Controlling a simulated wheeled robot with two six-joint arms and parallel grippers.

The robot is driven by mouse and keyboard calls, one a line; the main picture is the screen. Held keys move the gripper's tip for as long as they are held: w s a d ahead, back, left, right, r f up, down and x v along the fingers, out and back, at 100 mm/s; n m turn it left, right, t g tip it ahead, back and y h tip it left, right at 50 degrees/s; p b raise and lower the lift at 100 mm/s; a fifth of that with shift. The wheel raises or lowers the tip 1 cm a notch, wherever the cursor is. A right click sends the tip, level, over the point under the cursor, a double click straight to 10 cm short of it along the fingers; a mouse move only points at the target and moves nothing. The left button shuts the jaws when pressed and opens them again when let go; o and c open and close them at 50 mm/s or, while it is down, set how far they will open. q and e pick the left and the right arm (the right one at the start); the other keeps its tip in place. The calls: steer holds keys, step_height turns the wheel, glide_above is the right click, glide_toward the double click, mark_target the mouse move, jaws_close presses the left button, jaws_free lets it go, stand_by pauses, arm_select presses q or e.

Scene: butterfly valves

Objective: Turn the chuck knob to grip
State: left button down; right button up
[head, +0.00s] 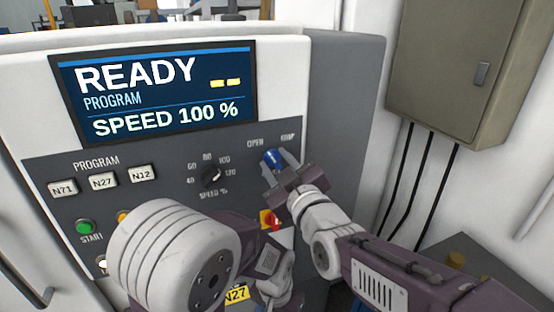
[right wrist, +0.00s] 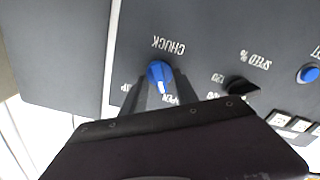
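The blue chuck knob (head: 271,158) is on the grey control panel, below the OPEN and GRIP labels. In the right wrist view, which is upside down, the knob (right wrist: 159,73) shows with its white mark towards the OPEN side. My right gripper (head: 279,166) is at the knob with one finger on each side. In the right wrist view its fingertips (right wrist: 160,82) lie close against the knob's sides, with no clear gap. My left arm is low in front of the panel in the head view; its fingers cannot be made out.
The black speed knob (head: 211,176) is left of the chuck knob. A red and yellow switch (head: 270,220) is just below my right gripper. The screen (head: 155,92) reads READY. The start button (head: 86,227) is green. A grey cabinet (head: 455,70) hangs at the right.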

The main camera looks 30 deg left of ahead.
jaws_close()
